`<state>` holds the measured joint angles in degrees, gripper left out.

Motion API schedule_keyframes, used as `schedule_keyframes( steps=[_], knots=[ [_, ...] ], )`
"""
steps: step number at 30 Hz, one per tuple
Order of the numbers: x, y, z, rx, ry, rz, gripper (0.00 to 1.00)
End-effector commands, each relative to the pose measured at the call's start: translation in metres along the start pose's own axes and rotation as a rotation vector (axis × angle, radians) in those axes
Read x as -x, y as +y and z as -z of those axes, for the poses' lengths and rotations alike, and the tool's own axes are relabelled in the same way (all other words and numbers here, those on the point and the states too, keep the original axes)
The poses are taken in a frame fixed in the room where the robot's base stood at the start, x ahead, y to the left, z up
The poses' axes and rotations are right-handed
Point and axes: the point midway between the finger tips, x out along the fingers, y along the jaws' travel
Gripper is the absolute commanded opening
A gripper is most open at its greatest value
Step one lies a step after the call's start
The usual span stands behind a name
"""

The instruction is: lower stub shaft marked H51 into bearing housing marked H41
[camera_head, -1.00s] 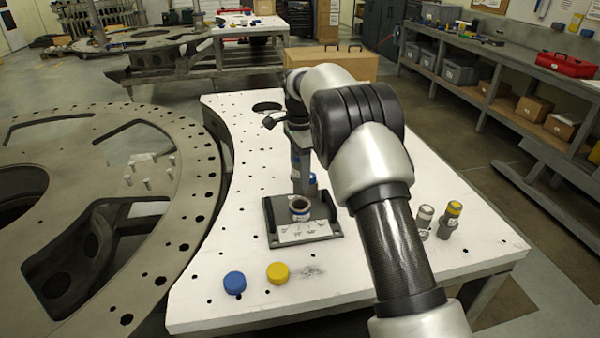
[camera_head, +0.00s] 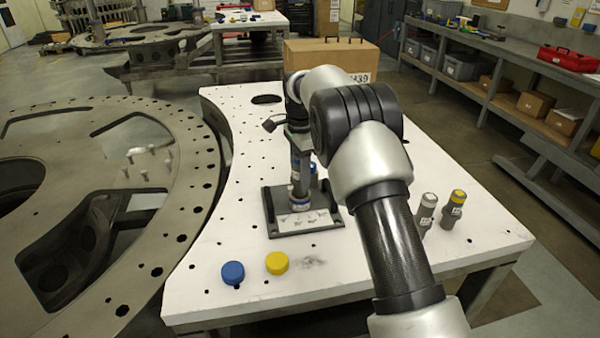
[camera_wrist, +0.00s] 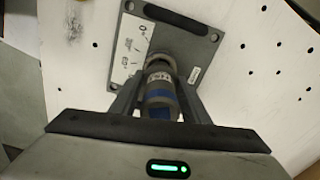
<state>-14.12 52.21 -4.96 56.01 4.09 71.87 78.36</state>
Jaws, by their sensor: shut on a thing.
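My gripper (camera_wrist: 158,100) is shut on a grey stub shaft with a blue band (camera_wrist: 160,83), and the wrist view shows a small label on it, too blurred to read. In the head view the shaft (camera_head: 296,162) hangs upright from my gripper. Its lower end overlaps the bearing housing (camera_head: 300,203), a short round part on a dark base plate (camera_head: 274,212). The bore is hidden, so I cannot tell how far the shaft is inside it. In the wrist view the shaft and fingers cover most of the housing. The H41 and H51 marks are not readable.
Two other stub shafts, one grey-topped (camera_head: 426,208) and one yellow-topped (camera_head: 454,205), stand at the right. A blue cap (camera_head: 233,273) and a yellow cap (camera_head: 277,263) lie in front. A box marked H39 (camera_head: 325,52) stands behind. The white plate's left side is mostly clear.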

Motion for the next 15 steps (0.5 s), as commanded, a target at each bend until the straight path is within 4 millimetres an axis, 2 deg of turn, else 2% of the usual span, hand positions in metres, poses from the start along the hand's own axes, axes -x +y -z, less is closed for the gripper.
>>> schedule_keyframes(
  steps=[15],
  knots=[
    [-0.024,-0.001,0.0,0.0,0.0,0.002,0.0]
  ],
)
